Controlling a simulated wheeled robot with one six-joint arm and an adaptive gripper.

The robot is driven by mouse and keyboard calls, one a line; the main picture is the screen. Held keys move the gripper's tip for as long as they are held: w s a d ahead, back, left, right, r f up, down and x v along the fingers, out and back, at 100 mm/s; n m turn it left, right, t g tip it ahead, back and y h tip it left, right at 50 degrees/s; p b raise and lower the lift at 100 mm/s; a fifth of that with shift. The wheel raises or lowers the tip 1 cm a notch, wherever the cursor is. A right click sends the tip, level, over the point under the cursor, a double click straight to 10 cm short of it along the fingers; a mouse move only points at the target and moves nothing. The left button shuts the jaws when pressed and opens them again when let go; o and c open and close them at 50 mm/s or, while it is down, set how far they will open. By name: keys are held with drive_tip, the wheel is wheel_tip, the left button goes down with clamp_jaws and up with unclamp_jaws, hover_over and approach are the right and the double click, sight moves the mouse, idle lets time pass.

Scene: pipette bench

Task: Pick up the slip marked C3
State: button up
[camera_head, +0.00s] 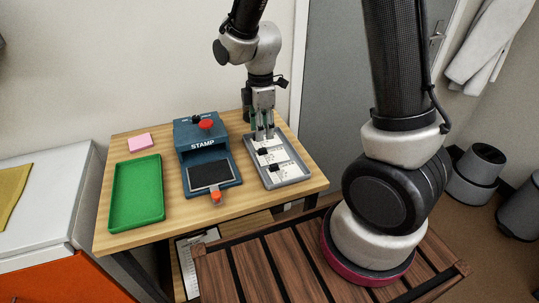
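Several white slips lie in a grey tray (301,177) on the right side of the wooden table. One slip (268,143) is at the back, one (273,157) in the middle, and one (285,171) nearer the front. Their dark markings are too small to read, so I cannot tell which is C3. My gripper (263,137) points down at the back end of the tray, at or just above the back slip. It partly covers that end. Whether its fingers are apart or closed on a slip is too small to tell.
A blue stamp press (203,141) with a dark pad (210,176) stands left of the grey tray. An empty green tray (136,192) and a pink note block (140,142) are farther left. The wall is close behind the table (178,216).

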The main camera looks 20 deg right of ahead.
sight(262, 149)
drive_tip(key=f, duration=0.7)
drive_tip(key=shift+w+f, duration=0.2)
drive_tip(key=shift+f, duration=0.1)
drive_tip(key=shift+c, duration=0.3)
clamp_jaws()
